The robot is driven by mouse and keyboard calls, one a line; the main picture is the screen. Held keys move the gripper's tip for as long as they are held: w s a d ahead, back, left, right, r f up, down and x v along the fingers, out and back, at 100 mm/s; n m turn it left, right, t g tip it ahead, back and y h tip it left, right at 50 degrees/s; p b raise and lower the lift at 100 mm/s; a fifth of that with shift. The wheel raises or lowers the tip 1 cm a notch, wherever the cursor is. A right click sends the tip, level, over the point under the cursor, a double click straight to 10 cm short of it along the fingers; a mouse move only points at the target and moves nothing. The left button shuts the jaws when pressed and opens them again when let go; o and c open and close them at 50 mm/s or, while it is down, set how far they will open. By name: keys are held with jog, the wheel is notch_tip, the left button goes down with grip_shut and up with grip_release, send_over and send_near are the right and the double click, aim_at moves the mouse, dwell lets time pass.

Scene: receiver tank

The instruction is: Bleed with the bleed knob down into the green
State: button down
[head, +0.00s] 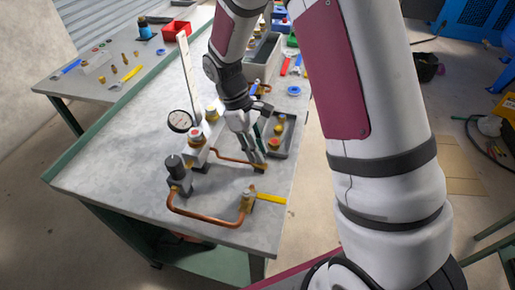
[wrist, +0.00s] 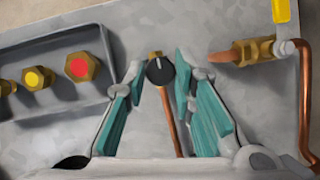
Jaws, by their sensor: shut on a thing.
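The bleed knob (wrist: 160,71) is small, round and black with a white pointer line, on a brass fitting with a copper pipe. It sits between the fingertips of my gripper (wrist: 158,72) in the wrist view. My gripper is shut on it, with one finger on each side. In the head view my gripper (head: 257,158) reaches down to the bench's right side, and its fingers hide the knob. The round pressure gauge (head: 180,121) has a white face and black rim. Its needle and any green band are too small to read.
A larger black knob (head: 175,166) stands on the pipework at left. A yellow-handled valve (head: 270,199) joins the copper pipe (head: 205,220) near the bench's front. A grey tray (wrist: 52,60) with red- and yellow-capped brass fittings lies beside my gripper.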

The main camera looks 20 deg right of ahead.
dwell(0.3)
jog(key=c, duration=1.3)
grip_release()
jog(key=shift+c, duration=0.2)
jog(key=shift+w+r, duration=0.1)
jog(key=v, duration=1.1)
jog(key=shift+r, duration=0.4)
